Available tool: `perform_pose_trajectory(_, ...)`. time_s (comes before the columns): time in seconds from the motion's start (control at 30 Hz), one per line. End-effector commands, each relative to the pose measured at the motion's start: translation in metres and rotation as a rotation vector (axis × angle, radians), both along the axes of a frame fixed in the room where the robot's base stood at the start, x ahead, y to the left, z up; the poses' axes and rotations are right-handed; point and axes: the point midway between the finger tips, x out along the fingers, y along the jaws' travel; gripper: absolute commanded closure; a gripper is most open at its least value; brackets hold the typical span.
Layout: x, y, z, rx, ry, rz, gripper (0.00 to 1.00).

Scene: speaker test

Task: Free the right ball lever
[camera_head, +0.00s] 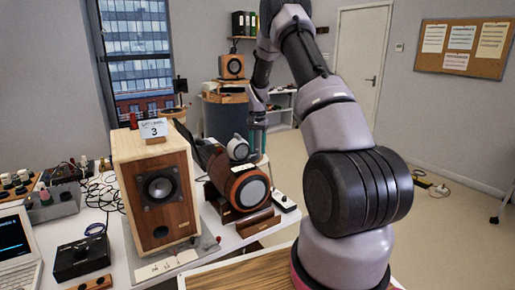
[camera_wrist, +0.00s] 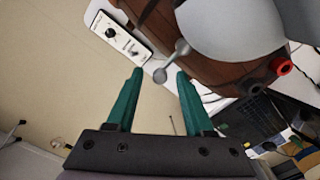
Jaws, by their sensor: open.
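A metal ball lever (camera_wrist: 160,75), a small silver ball on a short rod, sticks out from the dark wooden body of the barrel-shaped speaker (camera_head: 222,172). The speaker also shows at the top of the wrist view (camera_wrist: 215,75). My gripper (camera_wrist: 160,72) has two teal fingers, spread apart, with nothing held. In the wrist view the ball appears between the fingertips; I cannot tell the depth gap. In the head view my gripper (camera_head: 257,135) points down just behind and right of the speaker. The lever cannot be made out there.
A control box (camera_wrist: 118,38) with knobs lies on the white table edge near the lever. Red and black terminals (camera_wrist: 281,67) stick out of the speaker. A square wooden speaker (camera_head: 158,195) with a card marked 3 stands to the left. Open floor lies right of the table.

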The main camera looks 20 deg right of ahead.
Motion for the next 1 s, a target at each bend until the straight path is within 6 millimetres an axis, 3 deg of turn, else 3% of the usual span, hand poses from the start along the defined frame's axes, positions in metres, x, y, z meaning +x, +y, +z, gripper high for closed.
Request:
perform_pose_trajectory(0.23,-0.0001,0.0,-0.0013,0.0,0.0,0.0,0.47)
perform_pose_trajectory(0.27,-0.0001,0.0,-0.0012,0.0,0.0,0.0,0.51)
perform_pose_trajectory(0.3,-0.0001,0.0,-0.0012,0.0,0.0,0.0,0.67)
perform_pose_trajectory(0.4,-0.0001,0.0,-0.0011,0.0,0.0,0.0,1.0)
perform_pose_trajectory(0.77,-0.0015,-0.0003,-0.0008,-0.001,0.0,-0.029,1.0)
perform_pose_trajectory(1.0,-0.0071,-0.0002,-0.0007,-0.001,0.001,-0.153,1.0)
